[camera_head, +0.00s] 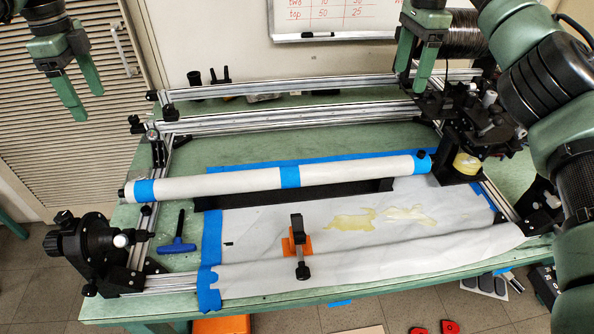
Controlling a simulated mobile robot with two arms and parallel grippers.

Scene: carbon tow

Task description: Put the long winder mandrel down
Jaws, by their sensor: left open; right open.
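The long winder mandrel (230,183) is a white tube with blue tape bands near its left end and middle and a blue piece at its right end. It lies across the bench above the white sheet, along a low black support (345,190). Its exact contact with the support is hard to tell. My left gripper (74,103) is open and empty at the upper left, well apart from the mandrel. My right gripper (423,78) hangs open at the upper right, behind the mandrel's right end and apart from it.
The green bench (250,150) carries an aluminium rail frame (300,118). A black winder head (465,150) stands at right and a black end unit (90,245) at lower left. A blue-handled tool (177,246) and an orange-based clamp (288,246) lie in front.

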